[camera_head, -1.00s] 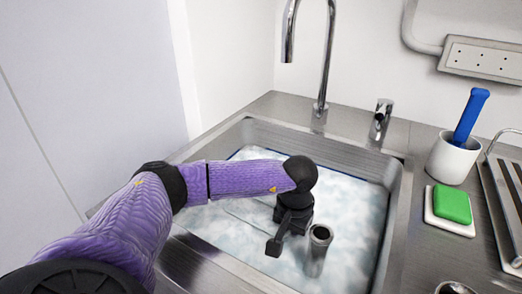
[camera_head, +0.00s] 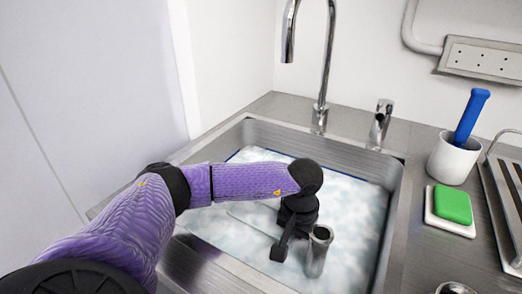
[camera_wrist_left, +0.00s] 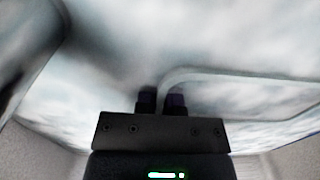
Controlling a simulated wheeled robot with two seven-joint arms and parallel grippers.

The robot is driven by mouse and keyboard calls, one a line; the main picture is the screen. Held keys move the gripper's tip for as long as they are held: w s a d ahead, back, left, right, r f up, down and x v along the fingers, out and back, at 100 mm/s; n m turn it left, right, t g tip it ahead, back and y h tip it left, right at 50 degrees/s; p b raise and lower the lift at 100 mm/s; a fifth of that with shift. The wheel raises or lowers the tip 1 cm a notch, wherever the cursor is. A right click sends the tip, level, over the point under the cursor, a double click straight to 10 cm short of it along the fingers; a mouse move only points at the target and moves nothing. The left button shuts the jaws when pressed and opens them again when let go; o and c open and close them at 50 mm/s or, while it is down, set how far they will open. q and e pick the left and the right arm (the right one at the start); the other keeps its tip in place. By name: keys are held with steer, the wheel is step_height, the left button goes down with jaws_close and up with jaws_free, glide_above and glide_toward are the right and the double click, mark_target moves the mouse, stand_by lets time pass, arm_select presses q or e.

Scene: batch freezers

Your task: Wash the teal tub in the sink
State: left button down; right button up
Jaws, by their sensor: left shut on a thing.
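My left gripper (camera_head: 293,222) reaches down into the foamy water of the steel sink (camera_head: 398,205). In the left wrist view its two dark fingers (camera_wrist_left: 161,101) are close together at the rounded rim of a submerged tub (camera_wrist_left: 240,76), and it is shut on that rim. In the head view the tub (camera_head: 252,214) shows only as a faint pale outline under the foam, left of the gripper. Its teal colour does not show, and most of it is hidden by suds and my arm. My right gripper is out of view.
A metal standpipe (camera_head: 318,252) rises from the water just right of the gripper. The tap (camera_head: 325,75) arches behind the sink. A green sponge (camera_head: 453,205), a white pot (camera_head: 452,160) with a blue-handled tool (camera_head: 470,115) and a rack (camera_head: 508,195) stand on the right.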

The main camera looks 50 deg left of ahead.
arm_select(q)
steer(key=shift+a+b, duration=0.35)
steer(key=shift+a, duration=1.1)
steer(key=shift+d+p, duration=0.3)
steer(key=shift+d, duration=1.7)
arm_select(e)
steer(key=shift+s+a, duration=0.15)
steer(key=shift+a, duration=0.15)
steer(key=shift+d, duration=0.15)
arm_select(q)
step_height(320, 180, up, 17)
steer(key=p, duration=1.2)
steer(key=shift+r, duration=0.2)
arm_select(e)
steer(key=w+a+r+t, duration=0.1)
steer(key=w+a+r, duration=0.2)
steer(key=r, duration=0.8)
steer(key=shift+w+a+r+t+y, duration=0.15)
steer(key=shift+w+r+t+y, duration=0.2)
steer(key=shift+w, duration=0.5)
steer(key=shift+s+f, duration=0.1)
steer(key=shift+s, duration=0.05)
